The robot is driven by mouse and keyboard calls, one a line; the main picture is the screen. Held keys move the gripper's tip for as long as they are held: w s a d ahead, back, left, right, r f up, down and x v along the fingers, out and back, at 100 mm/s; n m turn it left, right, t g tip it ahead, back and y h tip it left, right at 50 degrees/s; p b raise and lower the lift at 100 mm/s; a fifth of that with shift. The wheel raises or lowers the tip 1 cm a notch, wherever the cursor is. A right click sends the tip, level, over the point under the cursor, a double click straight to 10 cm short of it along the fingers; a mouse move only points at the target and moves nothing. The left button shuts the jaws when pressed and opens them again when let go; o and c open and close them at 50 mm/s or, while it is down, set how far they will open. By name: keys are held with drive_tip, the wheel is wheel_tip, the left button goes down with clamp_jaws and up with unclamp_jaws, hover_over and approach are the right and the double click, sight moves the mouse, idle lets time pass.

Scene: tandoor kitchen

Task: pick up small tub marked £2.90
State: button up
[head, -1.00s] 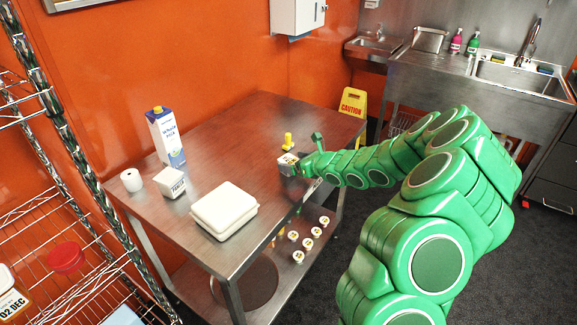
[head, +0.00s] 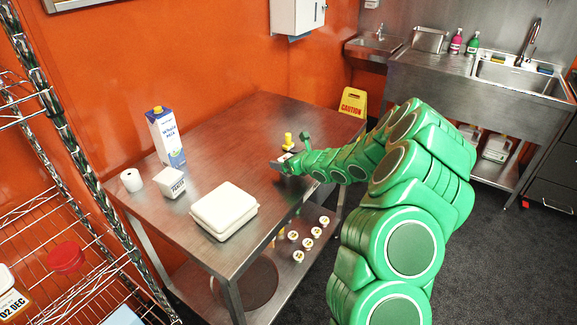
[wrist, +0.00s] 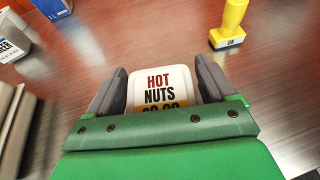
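A small white tub (wrist: 160,85) lies between my fingers in the wrist view. Its lid reads "HOT NUTS"; the price line below is mostly hidden by my gripper's green body. My gripper (wrist: 161,78) has one dark finger on each side of the tub. The fingers look open, with little room on either side; contact is not clear. In the head view my gripper (head: 279,163) is low over the right part of the steel table (head: 232,140), and the tub (head: 285,157) is largely hidden by it.
A yellow-handled stamp (wrist: 230,22) stands just beyond the tub. A white lidded box (head: 224,210), a white carton block (head: 170,182), a milk carton (head: 166,137) and a paper roll (head: 131,180) stand left on the table. Several small tubs (head: 307,243) sit on the lower shelf.

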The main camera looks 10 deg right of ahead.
sight(285, 157)
drive_tip(key=c, duration=0.9)
drive_tip(key=shift+r, duration=0.5)
wheel_tip(285, 157, up, 2)
drive_tip(key=shift+r, duration=0.1)
drive_tip(key=s+r, duration=0.2)
drive_tip(key=r, duration=0.1)
drive_tip(key=s+r, duration=0.3)
drive_tip(key=shift+s+r, duration=0.2)
drive_tip(key=shift+s, duration=0.05)
drive_tip(key=s+r, duration=0.2)
drive_tip(key=s, duration=0.4)
drive_tip(key=shift+s+a+r, duration=0.15)
drive_tip(key=shift+s+r, duration=0.35)
drive_tip(key=shift+s, duration=0.3)
drive_tip(key=shift+s+r, duration=0.2)
drive_tip(key=shift+s, duration=0.25)
